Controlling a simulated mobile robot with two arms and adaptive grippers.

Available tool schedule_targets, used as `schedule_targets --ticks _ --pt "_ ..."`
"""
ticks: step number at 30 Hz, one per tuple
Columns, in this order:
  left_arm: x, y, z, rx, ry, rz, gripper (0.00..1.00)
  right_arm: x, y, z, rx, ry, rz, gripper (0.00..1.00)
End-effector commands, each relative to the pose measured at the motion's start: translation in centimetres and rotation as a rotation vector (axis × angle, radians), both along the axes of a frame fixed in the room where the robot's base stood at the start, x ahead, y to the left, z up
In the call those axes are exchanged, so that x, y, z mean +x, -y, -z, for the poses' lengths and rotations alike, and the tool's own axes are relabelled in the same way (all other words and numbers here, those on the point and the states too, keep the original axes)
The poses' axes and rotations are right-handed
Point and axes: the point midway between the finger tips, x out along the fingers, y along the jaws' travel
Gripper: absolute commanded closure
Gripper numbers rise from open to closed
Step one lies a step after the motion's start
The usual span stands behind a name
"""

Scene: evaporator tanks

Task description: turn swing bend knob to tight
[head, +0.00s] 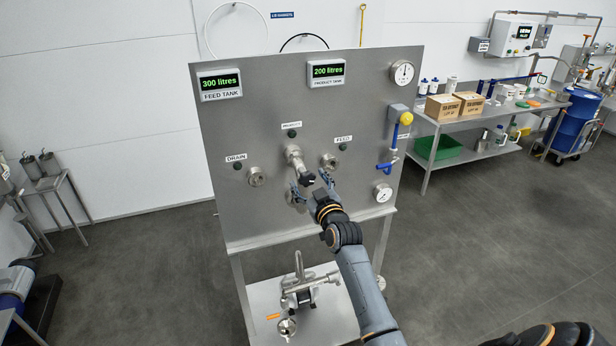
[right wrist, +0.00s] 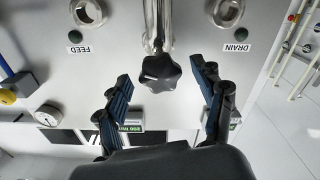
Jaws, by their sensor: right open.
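The swing bend (head: 293,155) is a bright metal pipe at the middle of the steel panel, under the PRODUCT label. Its black star-shaped knob (head: 307,179) is at the pipe's near end, and it shows large in the right wrist view (right wrist: 159,73). My right gripper (head: 312,185) is in front of the panel at the knob. In the right wrist view its fingers (right wrist: 161,74) are spread wide, one on each side of the knob, with gaps on both sides. The knob's tight or loose state cannot be told. My left gripper is not in view.
The DRAIN port (head: 256,176) and FEED port (head: 329,161) flank the bend. A blue-handled valve (head: 392,150) and a gauge (head: 382,193) are at the panel's right. Metal fittings (head: 300,285) stand on the shelf below. A side bench (head: 440,125) holds boxes.

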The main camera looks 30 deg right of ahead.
Motion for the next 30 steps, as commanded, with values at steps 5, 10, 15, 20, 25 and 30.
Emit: schedule_targets --ticks 5,10,15,20,25,30 --pt "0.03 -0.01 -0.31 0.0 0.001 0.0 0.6 0.96 0.2 -0.04 0.0 0.0 0.0 0.31" --pt "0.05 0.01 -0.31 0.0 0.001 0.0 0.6 1.08 0.24 0.0 0.0 0.0 0.0 0.31" --pt "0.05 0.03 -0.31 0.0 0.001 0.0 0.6 1.06 0.24 -0.01 0.0 0.0 0.0 0.39" --pt "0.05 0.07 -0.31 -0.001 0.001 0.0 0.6 1.05 0.24 0.0 0.0 0.0 0.0 0.72" --pt "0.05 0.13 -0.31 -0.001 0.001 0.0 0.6 1.04 0.24 0.0 0.001 0.0 0.0 0.85" --pt "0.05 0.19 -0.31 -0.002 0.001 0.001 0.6 1.04 0.25 -0.01 0.021 0.005 0.0 0.85"
